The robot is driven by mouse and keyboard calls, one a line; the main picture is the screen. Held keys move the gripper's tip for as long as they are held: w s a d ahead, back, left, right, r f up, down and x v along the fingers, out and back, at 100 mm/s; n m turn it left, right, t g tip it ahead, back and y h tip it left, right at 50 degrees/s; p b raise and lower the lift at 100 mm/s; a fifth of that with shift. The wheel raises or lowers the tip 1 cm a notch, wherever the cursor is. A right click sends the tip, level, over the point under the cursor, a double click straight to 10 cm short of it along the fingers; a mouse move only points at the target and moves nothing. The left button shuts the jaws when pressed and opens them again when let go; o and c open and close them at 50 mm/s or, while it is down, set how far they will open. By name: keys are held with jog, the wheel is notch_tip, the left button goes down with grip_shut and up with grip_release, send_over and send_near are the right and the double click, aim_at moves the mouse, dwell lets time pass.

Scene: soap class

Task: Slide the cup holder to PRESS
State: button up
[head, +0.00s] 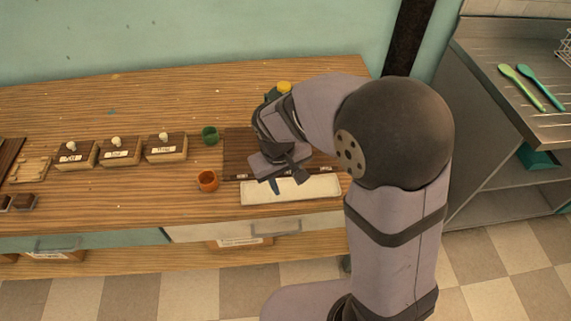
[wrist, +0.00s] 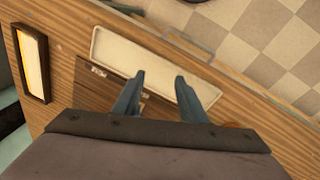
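The dark brown board (head: 240,143) lies on the wooden counter, with small white labels along its front edge. The labels are too small to read. My arm and gripper cover much of the board, and I cannot make out a cup holder on it. My gripper (head: 276,186) is over the board's front edge, near the white tray (head: 290,190). In the wrist view my gripper (wrist: 160,76) has its two blue-grey fingers apart with nothing between them. There the board (wrist: 92,83) shows partly, left of and behind the fingers.
An orange cup (head: 207,181) and a green cup (head: 210,135) stand left of the board. Several labelled boxes with knobs, one of them (head: 166,148), stand further left. A yellow-topped object (head: 284,88) is behind my gripper. The counter's back left is clear.

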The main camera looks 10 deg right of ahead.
jog(key=w+r+m+t, duration=0.2)
jog(key=w+r+m, duration=0.3)
jog(key=w+m, duration=0.3)
jog(key=shift+r+t, duration=0.3)
jog(key=shift+p+x, duration=0.65)
jog(key=shift+x, duration=3)
jog(key=shift+d, duration=0.1)
jog(key=shift+c, duration=0.3)
jog(key=shift+d, duration=0.1)
grip_shut()
